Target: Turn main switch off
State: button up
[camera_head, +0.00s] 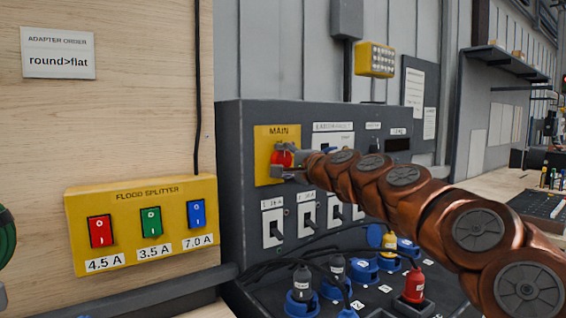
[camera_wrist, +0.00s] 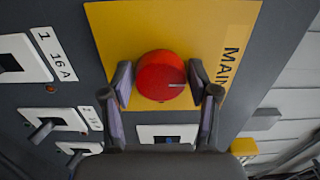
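The main switch is a round red knob (camera_wrist: 161,76) with a pale line pointing to the right in the wrist view. It sits on a yellow plate (camera_wrist: 114,32) lettered MAIN. My gripper (camera_wrist: 161,82) is open, with one finger on each side of the knob. A narrow gap seems to show between the knob and each finger. In the head view, the knob (camera_head: 281,158) is partly covered by my gripper (camera_head: 284,164) in front of the yellow plate (camera_head: 263,142) on the grey cabinet.
Below the main plate are several white breaker switches (camera_head: 272,228). Blue sockets, cables and a red plug (camera_head: 414,286) lie lower on the cabinet. A yellow flood splitter (camera_head: 142,222) with three coloured switches is on the wooden wall at left.

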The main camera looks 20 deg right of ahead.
jog(key=shift+o, duration=1.4)
jog(key=shift+s, duration=0.1)
jog(key=s+d, duration=0.2)
jog(key=s, duration=0.9)
jog(key=shift+s+d, duration=0.2)
jog(key=shift+s, duration=0.15)
